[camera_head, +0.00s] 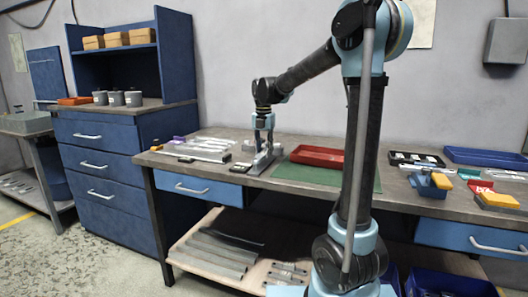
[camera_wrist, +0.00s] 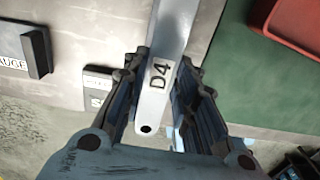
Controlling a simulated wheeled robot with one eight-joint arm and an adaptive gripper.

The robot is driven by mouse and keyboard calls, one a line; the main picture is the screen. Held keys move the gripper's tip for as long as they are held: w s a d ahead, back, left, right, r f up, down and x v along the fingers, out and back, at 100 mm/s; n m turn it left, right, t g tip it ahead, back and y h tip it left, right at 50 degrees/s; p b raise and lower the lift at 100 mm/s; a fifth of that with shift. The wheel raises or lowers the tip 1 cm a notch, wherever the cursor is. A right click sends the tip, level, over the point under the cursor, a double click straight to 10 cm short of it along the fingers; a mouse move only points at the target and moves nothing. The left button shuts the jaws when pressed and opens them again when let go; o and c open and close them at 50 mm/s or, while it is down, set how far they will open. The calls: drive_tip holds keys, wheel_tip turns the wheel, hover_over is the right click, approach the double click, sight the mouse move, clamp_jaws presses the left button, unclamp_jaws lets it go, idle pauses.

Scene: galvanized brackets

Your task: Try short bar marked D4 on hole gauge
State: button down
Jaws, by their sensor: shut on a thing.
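The short bar marked D4 (camera_wrist: 172,32) is a flat pale-grey metal strip with a round hole near its near end. In the wrist view it runs between the fingers of my gripper (camera_wrist: 168,100), which is shut on it. In the head view my gripper (camera_head: 264,146) points down over grey metal pieces left of the green mat; the bar is hard to tell apart there. At the left of the wrist view, a plate with a partly cut-off label ending in "AUGE" (camera_wrist: 12,58) lies beside a black block (camera_wrist: 37,52). The gauge's holes are not visible.
A second label (camera_wrist: 98,88), partly hidden by a finger, lies near the bench edge. A red tray (camera_head: 318,156) stands on the green mat (camera_head: 290,173) right of my gripper. Long metal strips (camera_head: 200,145) lie to the left. Clamps (camera_head: 430,184) and a blue tray (camera_head: 485,157) stand farther right.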

drive_tip(key=shift+f, duration=1.4)
idle(0.7)
drive_tip(key=shift+r, duration=0.1)
idle(1.6)
drive_tip(key=shift+s+r, duration=0.1)
drive_tip(key=shift+r, duration=1.8)
drive_tip(key=shift+f, duration=0.2)
drive_tip(key=shift+f, duration=0.4)
drive_tip(key=shift+f, duration=1.4)
